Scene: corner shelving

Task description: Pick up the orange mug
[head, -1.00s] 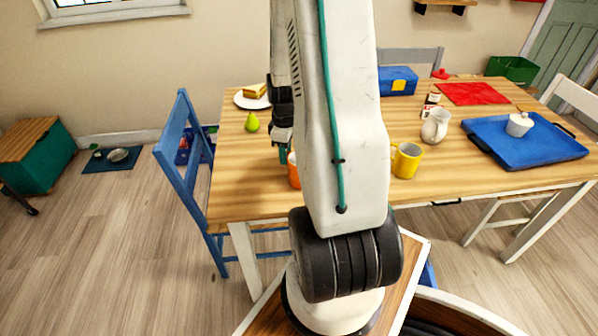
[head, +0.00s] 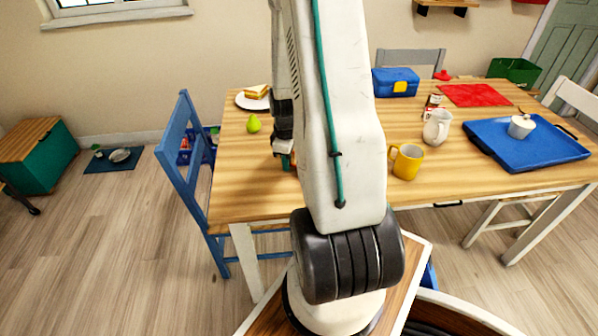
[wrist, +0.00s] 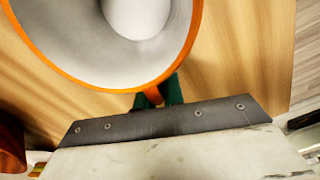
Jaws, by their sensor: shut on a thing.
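The orange mug (wrist: 90,45) fills the upper part of the wrist view, seen from above, with an orange rim and a pale grey inside. Its handle (wrist: 153,95) lies between the green fingertips of my gripper (wrist: 160,92), which is shut on it. In the head view my gripper (head: 286,160) is low over the left part of the table, partly behind my arm. The mug is hidden by my arm there. I cannot tell whether it touches the table.
A yellow mug (head: 407,162) and a white pitcher (head: 437,127) stand right of my arm on the table (head: 240,190). A pear (head: 253,124) and a plate with a sandwich (head: 250,102) are behind my gripper. A blue tray (head: 490,140) lies at right, a blue chair (head: 172,135) at left.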

